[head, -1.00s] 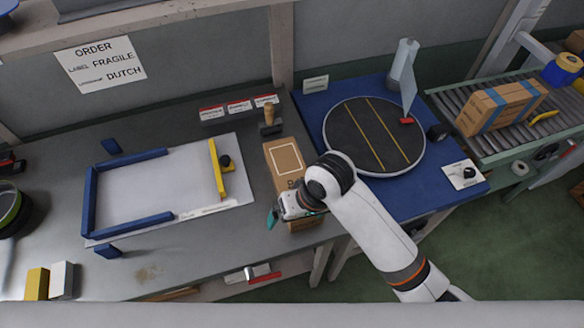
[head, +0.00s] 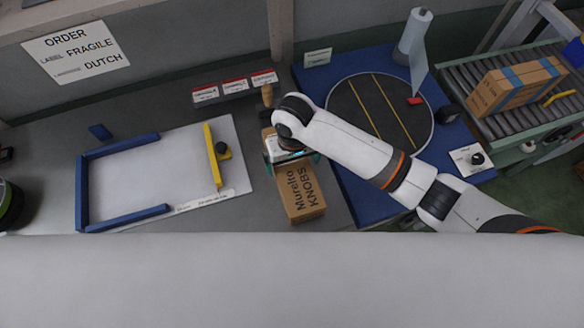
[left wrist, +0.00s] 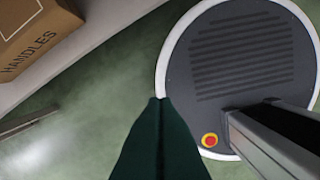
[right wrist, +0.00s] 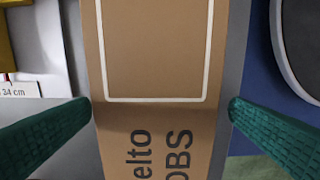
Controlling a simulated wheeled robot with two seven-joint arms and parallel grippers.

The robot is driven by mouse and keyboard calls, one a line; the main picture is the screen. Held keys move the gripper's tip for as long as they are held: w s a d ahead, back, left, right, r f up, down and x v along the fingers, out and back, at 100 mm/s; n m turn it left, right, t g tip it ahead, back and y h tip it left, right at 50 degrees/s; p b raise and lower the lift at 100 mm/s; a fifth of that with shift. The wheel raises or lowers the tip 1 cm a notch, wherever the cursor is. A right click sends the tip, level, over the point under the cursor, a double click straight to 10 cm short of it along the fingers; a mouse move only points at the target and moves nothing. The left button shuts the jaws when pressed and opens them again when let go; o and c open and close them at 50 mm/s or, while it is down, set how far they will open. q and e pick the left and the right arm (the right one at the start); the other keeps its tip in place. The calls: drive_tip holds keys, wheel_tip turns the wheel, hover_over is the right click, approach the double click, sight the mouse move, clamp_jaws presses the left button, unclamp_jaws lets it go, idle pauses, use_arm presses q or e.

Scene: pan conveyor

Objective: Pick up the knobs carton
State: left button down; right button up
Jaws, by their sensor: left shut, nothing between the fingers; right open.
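In the right wrist view, the open green fingers (right wrist: 160,110) stand on either side of the carton (right wrist: 150,65), with gaps visible on both sides. My left gripper (left wrist: 160,105) shows only in the left wrist view, shut and empty above the floor.
A white board (head: 150,190) with blue rails and a yellow bar lies left of the carton. A stamp (head: 267,95) stands behind it. A round turntable (head: 375,105) is to the right. The left wrist view shows a handles carton (left wrist: 35,30).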

sight(292, 166)
drive_tip(key=shift+f, duration=0.4)
wheel_tip(292, 166, down, 4)
drive_tip(key=shift+s+a+r+p, duration=0.1)
drive_tip(key=shift+a+r+p, duration=0.1)
drive_tip(key=shift+p, duration=0.4)
drive_tip(key=shift+f, duration=0.3)
use_arm(q)
drive_tip(key=shift+w+d+r, duration=0.1)
drive_tip(key=shift+w+r, duration=0.25)
drive_tip(key=shift+w, duration=0.3)
drive_tip(key=shift+w+r, duration=0.35)
drive_tip(key=shift+w, duration=0.25)
use_arm(e)
drive_tip(key=shift+f, duration=0.15)
use_arm(q)
drive_tip(key=shift+s, duration=0.2)
use_arm(e)
drive_tip(key=c, duration=1.1)
